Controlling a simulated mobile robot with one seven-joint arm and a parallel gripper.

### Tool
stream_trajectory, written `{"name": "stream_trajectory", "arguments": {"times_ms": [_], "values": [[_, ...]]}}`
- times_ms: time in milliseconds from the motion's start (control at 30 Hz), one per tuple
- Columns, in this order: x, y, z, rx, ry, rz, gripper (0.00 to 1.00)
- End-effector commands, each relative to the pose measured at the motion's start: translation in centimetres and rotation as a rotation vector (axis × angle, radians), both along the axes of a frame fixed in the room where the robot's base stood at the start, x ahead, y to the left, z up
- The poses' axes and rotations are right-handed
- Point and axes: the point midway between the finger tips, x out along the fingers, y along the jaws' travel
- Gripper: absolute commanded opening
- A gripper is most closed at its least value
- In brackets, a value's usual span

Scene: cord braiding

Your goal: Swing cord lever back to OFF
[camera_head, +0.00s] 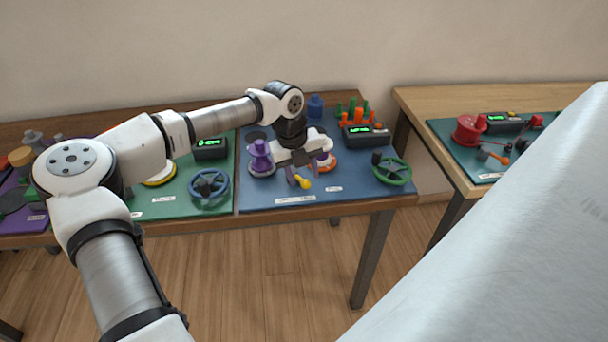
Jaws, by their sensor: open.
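A small lever with a yellow knob (304,183) lies near the front middle of the blue mat (345,190). Its label cannot be read, so I cannot tell its marked position. My gripper (303,167) is pointed down over the mat, just behind the yellow knob. It is open, and nothing shows held in it. The lever's pivot is partly hidden near the fingers, and I cannot tell whether a finger touches it.
A purple spool (260,158) stands close left of my gripper, and an orange-rimmed disc (323,162) lies close behind it. A green handwheel (391,171) is to the right, a display box (365,135) behind. A blue handwheel (209,187) sits on the green mat.

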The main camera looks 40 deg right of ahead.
Motion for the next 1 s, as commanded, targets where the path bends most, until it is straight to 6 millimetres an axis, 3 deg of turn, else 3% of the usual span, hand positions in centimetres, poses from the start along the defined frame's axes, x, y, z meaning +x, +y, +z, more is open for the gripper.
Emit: {"name": "stream_trajectory", "arguments": {"times_ms": [200, 533, 833, 1000], "values": [[-0.2, -0.4, -1.9, -0.001, 0.0, -0.001, 0.44], [-0.2, -0.4, -2.2, -0.001, 0.0, 0.0, 0.43], [-0.2, -0.4, -2.2, -0.001, 0.0, 0.0, 0.03], [-0.2, -0.4, -2.2, -0.001, 0.0, -0.005, 0.01]]}}
